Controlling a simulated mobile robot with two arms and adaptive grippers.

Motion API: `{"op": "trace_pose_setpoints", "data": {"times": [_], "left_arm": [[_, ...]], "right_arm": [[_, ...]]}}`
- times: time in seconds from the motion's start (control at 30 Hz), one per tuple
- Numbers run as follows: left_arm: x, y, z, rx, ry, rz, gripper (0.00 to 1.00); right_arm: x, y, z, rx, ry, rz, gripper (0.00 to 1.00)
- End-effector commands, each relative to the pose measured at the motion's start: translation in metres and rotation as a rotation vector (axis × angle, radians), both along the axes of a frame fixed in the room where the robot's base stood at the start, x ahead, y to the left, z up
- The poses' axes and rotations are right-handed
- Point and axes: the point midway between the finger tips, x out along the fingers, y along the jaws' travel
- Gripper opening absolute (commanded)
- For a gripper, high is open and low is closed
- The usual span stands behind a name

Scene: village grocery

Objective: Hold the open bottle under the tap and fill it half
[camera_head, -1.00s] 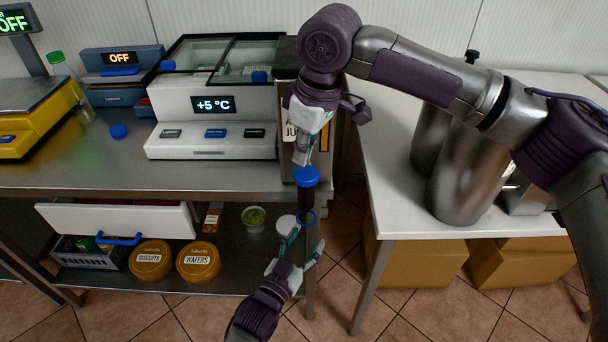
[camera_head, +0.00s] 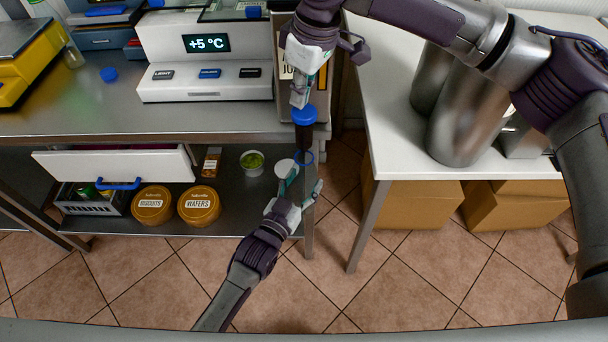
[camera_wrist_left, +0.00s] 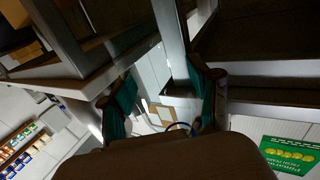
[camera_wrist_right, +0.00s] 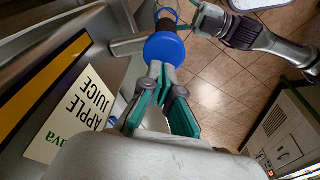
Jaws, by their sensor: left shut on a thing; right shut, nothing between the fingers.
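The open bottle is see-through and hard to make out; its blue neck ring (camera_head: 303,157) shows below the tap. My left gripper (camera_head: 297,187) is shut on the bottle from below left. In the left wrist view its teal fingers (camera_wrist_left: 165,100) stand either side of the clear bottle; no liquid level can be made out. The tap has a blue knob (camera_head: 304,114) above a dark body, on the juice dispenser (camera_head: 287,85). My right gripper (camera_head: 299,104) is shut and empty, its tips right at the knob. The knob also shows in the right wrist view (camera_wrist_right: 164,48); contact is unclear.
A loose blue cap (camera_head: 108,74) lies on the steel counter (camera_head: 200,122). A white cooler (camera_head: 205,75) stands left of the dispenser. A white table (camera_head: 400,140) with metal canisters (camera_head: 468,125) is at right. A shelf with wafers (camera_head: 199,205) is below; floor is open between.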

Motion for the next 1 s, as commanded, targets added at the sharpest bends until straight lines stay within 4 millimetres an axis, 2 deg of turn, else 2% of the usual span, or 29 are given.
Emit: {"op": "trace_pose_setpoints", "data": {"times": [0.53,1.0], "left_arm": [[0.0,0.0,0.0,0.0,0.0,0.0,0.37],[0.0,0.0,0.0,0.0,0.0,0.0,0.37]], "right_arm": [[0.0,0.0,-0.002,0.0,0.0,0.0,0.0],[0.0,0.0,-0.013,0.0,0.0,-0.001,0.0]]}}
